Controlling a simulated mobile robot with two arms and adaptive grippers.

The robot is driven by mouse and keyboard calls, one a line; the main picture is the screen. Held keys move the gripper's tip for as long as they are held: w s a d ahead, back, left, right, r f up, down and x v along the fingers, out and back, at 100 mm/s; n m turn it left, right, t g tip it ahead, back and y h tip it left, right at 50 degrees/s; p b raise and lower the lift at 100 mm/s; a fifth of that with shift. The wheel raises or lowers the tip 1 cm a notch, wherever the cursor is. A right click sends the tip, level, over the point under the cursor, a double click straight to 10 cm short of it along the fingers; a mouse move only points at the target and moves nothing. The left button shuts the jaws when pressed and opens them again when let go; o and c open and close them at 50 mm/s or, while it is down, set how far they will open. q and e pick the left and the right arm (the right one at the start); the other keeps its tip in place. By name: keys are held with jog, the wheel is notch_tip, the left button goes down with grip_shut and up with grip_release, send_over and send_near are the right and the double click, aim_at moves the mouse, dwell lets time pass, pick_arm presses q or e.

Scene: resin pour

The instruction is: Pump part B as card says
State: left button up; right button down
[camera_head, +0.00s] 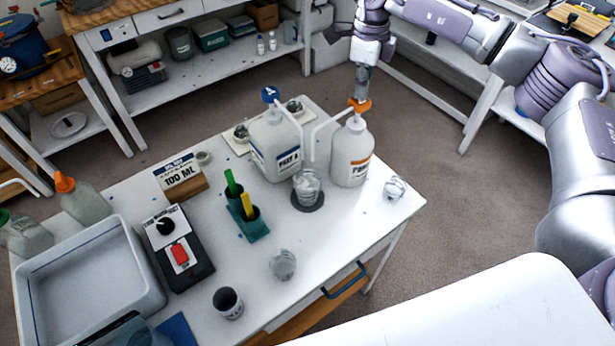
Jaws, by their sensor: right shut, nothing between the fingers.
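The part B bottle (351,152) is white with an orange-marked label and an orange pump head (359,104). My right gripper (360,94) is shut and points down at this pump head, at or just above it; I cannot tell whether it touches. The part A bottle (275,143) stands to its left, with a blue pump head (269,94). Both white spouts reach toward a clear cup (307,186) on a dark round pad (308,204). The cup's fill is unclear. My left gripper is out of view.
A green holder (249,228) with green and yellow sticks, a black device with a red switch (180,253) and a grey tray (88,277) occupy the left half. Clear crumpled-looking cups (283,264) and a dark-filled cup (228,303) stand near the front.

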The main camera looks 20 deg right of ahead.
aim_at(360, 102)
jog(key=shift+f+b, duration=1.15)
jog(key=shift+f, duration=0.9)
jog(key=shift+r, duration=0.2)
jog(key=shift+r+p, duration=1.5)
jog(key=shift+r, duration=0.6)
